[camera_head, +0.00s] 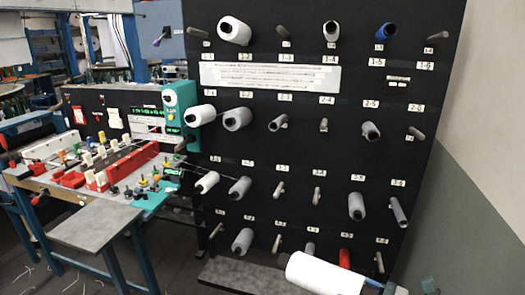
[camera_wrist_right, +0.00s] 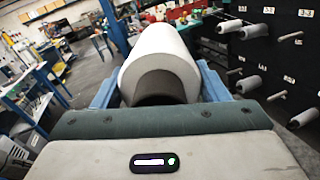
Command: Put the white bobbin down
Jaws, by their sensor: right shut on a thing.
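A large white bobbin (camera_head: 318,273) lies on its side in the air at the bottom right of the head view, in front of the black peg board. My right gripper (camera_head: 376,286) is at its right end and shut on it. The wrist view shows the white bobbin (camera_wrist_right: 158,55) between the blue fingers, its dark core end facing the camera. My left gripper is not in view.
The black board (camera_head: 300,170) carries labelled pegs, some with white, grey, blue or red bobbins and some bare. A low grey ledge (camera_head: 235,272) runs below the board.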

